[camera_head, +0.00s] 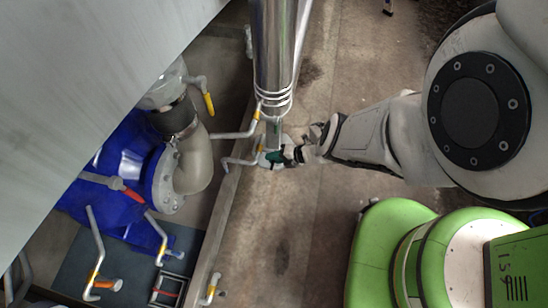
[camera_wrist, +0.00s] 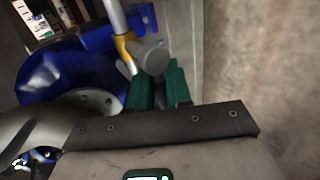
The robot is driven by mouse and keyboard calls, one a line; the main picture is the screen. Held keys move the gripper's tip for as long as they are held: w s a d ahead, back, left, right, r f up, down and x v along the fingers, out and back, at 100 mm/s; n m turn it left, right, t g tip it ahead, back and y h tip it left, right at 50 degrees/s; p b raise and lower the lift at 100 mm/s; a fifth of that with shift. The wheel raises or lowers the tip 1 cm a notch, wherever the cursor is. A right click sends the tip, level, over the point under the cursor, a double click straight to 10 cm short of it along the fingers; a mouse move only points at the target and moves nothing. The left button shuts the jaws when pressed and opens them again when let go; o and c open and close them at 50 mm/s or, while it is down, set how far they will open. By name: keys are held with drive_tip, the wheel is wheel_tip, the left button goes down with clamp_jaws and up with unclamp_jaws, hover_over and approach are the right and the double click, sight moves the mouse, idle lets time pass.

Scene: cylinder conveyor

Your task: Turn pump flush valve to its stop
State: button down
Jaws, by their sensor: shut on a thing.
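The valve part at my fingers shows in the wrist view as a round grey knob (camera_wrist: 154,60) beside a yellow collar (camera_wrist: 125,46) on a pale pipe. My gripper (camera_wrist: 160,84) has its green fingers shut on this knob, one on each side. In the head view my gripper (camera_head: 273,157) reaches in from the right, just below the shiny vertical column. The knob is mostly hidden there by the fingers. The blue pump (camera_head: 125,160) stands to the left, and its blue body (camera_wrist: 60,75) also shows in the wrist view. The valve's turn angle cannot be told.
A shiny metal column (camera_head: 273,50) rises just above my gripper. Thin pipes with yellow collars, a grey elbow pipe (camera_head: 194,165) and a red-handled lever (camera_head: 130,194) lie to the left. A concrete curb (camera_head: 218,235) runs below.

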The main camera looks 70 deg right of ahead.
drive_tip(key=shift+a, duration=0.1)
drive_tip(key=c, duration=1.2)
unclamp_jaws()
drive_tip(key=shift+p+v, duration=2.95)
drive_tip(key=shift+v, duration=2.5)
